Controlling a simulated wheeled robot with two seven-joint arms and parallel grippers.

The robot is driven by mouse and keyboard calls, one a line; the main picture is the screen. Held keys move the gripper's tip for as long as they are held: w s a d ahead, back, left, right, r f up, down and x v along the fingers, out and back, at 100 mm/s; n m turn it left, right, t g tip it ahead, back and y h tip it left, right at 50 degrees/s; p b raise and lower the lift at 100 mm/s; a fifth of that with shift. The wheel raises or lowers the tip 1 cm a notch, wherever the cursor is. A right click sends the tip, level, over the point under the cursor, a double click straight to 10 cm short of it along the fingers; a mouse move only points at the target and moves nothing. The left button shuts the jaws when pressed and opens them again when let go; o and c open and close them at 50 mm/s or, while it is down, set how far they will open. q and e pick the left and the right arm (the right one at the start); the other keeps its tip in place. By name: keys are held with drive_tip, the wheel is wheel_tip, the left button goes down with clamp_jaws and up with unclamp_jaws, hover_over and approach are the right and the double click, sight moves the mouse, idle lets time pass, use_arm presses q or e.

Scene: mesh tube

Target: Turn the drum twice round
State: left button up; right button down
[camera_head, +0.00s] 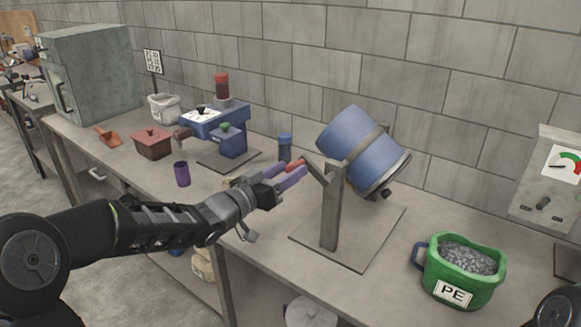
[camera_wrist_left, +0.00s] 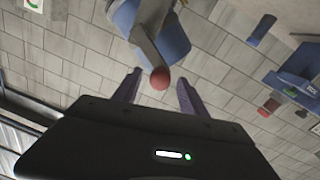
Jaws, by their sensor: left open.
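The blue drum (camera_head: 352,140) hangs tilted in a grey stand (camera_head: 333,215) on a square base plate. A crank with a red knob (camera_head: 292,168) sticks out to the left of the stand's post. My left gripper (camera_head: 290,178) is open at the knob. In the left wrist view the red knob (camera_wrist_left: 159,77) shows between the two purple fingers (camera_wrist_left: 158,88), near their tips, with gaps on both sides. The drum (camera_wrist_left: 172,45) is behind the crank arm there. My right gripper is not in view; only a dark part of mine shows at the lower right corner.
A green PE bucket (camera_head: 461,274) of grey pellets stands right of the stand. A blue machine (camera_head: 228,130), a purple cup (camera_head: 182,173) and a dark blue cylinder (camera_head: 285,147) stand to the left. A grey gauge box (camera_head: 548,185) is at the far right.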

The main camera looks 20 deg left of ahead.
use_arm(q)
drive_tip(key=shift+w+d, duration=0.3)
drive_tip(key=shift+w, duration=0.3)
clamp_jaws()
idle(1.1)
